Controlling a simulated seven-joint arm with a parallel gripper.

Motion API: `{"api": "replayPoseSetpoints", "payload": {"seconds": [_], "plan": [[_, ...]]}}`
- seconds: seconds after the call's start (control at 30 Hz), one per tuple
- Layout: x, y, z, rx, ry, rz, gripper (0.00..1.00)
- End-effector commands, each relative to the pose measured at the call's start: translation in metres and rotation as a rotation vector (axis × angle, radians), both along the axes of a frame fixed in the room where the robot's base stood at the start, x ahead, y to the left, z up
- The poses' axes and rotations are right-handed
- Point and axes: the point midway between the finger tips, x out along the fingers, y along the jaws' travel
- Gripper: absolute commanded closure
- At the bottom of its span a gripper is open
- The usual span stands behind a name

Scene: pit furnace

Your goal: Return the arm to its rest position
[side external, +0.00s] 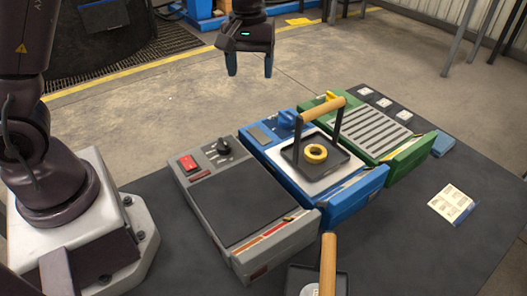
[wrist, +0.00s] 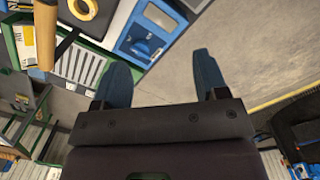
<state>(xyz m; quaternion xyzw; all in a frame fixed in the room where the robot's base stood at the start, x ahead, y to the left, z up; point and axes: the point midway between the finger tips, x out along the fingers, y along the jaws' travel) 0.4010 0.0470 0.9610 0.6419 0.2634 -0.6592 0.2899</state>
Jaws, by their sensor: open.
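My gripper (side external: 249,66) is raised well above the table, past its far edge in the side external view. Its two fingers are apart with nothing between them. In the wrist view my gripper (wrist: 160,82) also shows both fingers spread, with bare floor and part of the blue device beyond them. A black tray (side external: 318,163) with a wooden handle and a yellow ring (side external: 316,154) in it sits on the blue device (side external: 315,180). The gripper is clear of the tray and touches nothing.
On the dark table (side external: 400,230) a grey device (side external: 245,205) stands left of the blue one, and a green device (side external: 372,140) right of it. A second wooden-handled tray (side external: 343,283) is at the front edge. A card (side external: 453,203) lies at right.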

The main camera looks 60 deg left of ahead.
Motion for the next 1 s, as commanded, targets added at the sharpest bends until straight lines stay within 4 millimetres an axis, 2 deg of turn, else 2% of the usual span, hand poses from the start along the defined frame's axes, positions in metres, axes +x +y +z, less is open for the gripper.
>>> {"api": "replayPoseSetpoints", "payload": {"seconds": [0.03, 0.1, 0.23, 0.4, 0.6, 0.73, 0.87, 1.0], "plan": [[-0.017, -0.006, 0.016, -0.012, -0.030, -0.089, 0.33], [-0.040, -0.013, 0.033, -0.015, -0.069, -0.217, 0.33], [-0.083, -0.026, 0.058, 0.002, -0.145, -0.437, 0.33], [-0.138, -0.038, 0.080, 0.065, -0.248, -0.667, 0.33], [-0.187, -0.046, 0.092, 0.164, -0.364, -0.784, 0.33], [-0.202, -0.048, 0.102, 0.208, -0.432, -0.791, 0.33], [-0.205, -0.048, 0.113, 0.233, -0.482, -0.785, 0.33], [-0.205, -0.048, 0.114, 0.236, -0.489, -0.783, 0.33]]}}
